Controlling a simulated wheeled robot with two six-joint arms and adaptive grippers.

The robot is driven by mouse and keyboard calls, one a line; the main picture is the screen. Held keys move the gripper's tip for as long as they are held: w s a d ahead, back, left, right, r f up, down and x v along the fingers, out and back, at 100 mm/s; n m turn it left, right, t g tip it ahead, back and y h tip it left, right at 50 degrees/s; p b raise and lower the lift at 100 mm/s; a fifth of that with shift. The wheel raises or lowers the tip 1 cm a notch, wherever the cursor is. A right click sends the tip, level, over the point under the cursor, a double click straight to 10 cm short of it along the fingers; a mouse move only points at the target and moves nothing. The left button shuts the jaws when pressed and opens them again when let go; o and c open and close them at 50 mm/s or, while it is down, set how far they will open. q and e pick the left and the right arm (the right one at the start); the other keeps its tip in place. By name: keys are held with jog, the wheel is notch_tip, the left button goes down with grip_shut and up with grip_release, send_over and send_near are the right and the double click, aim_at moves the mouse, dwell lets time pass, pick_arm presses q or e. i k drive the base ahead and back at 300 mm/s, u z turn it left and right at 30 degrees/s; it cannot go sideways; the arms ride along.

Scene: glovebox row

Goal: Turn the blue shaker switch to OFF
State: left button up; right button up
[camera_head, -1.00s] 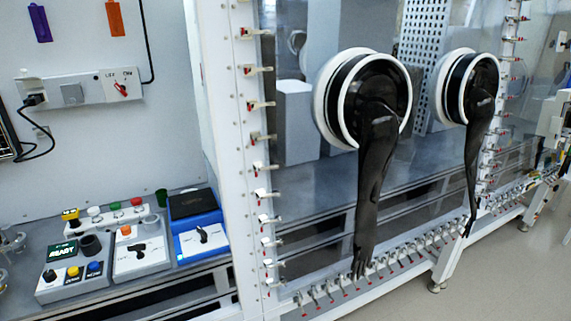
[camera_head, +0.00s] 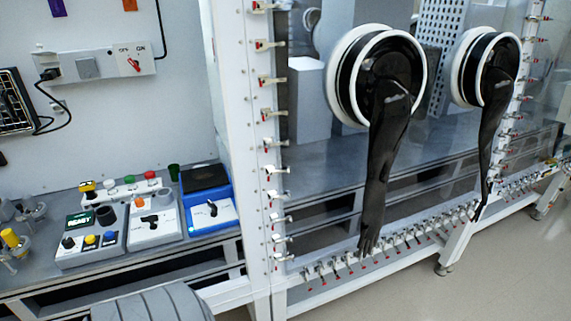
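The blue shaker (camera_head: 230,192) stands on the bench at the left of the glovebox, with a dark platform on top (camera_head: 205,177). Its sloped white front panel (camera_head: 222,216) carries a small dark lever switch (camera_head: 212,208). The lever looks tilted, but the panel's lettering is too small to read, so I cannot tell which position it marks. Neither of my grippers is in view. A grey rounded part at the bottom edge looks like part of my arm.
Left of the shaker are a white-fronted box with a black lever (camera_head: 153,228) and a READY control box (camera_head: 88,247). A red wall switch (camera_head: 134,64) is above. The glovebox frame post (camera_head: 242,130) rises close to the shaker's right.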

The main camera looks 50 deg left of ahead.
aim_at(209, 203)
jog(key=z, duration=0.4)
jog(key=k, duration=0.75)
jog(key=u, duration=1.1)
